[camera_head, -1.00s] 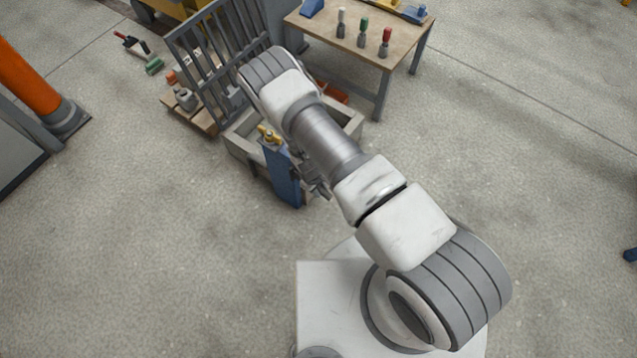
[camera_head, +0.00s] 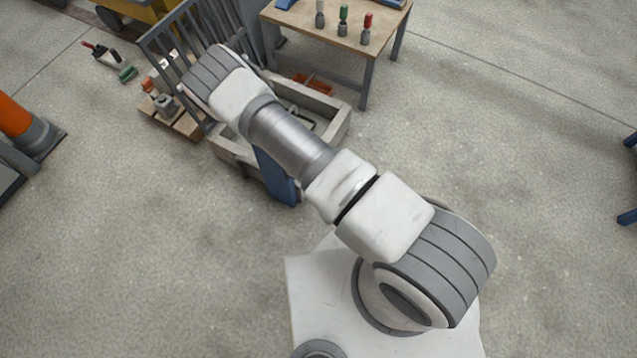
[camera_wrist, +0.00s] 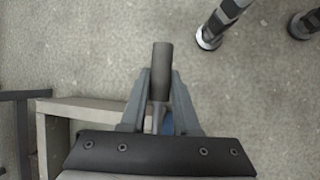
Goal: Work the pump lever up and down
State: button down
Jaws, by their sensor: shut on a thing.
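The pump lever (camera_wrist: 162,62) shows in the wrist view as a dark grey round grip pointing up the picture. My gripper (camera_wrist: 161,84) is shut on it, with one grey finger on each side. A blue upright body (camera_head: 277,177), which looks like the pump, stands at the near side of the grey mould frame (camera_head: 338,130) in the head view. A small blue patch (camera_wrist: 168,126) shows between the fingers in the wrist view. In the head view my arm hides the gripper, the lever and the top of the blue body.
A wooden table (camera_head: 300,27) with several coloured-top tools stands behind the mould. A grey barred rack (camera_head: 172,50) and a low wooden pallet (camera_head: 178,124) are at its left. An orange post (camera_head: 14,112) stands far left. The floor at right is mostly clear.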

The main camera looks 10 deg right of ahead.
jog(key=shift+r, duration=0.2)
dwell(0.4)
jog(key=c, duration=0.7)
grip_release()
jog(key=shift+o, duration=0.2)
jog(key=p+v, duration=0.4)
jog(key=v, duration=1.3)
jog(key=shift+w+a+p, duration=0.2)
jog(key=shift+a+p, duration=0.1)
jog(key=shift+a, duration=0.05)
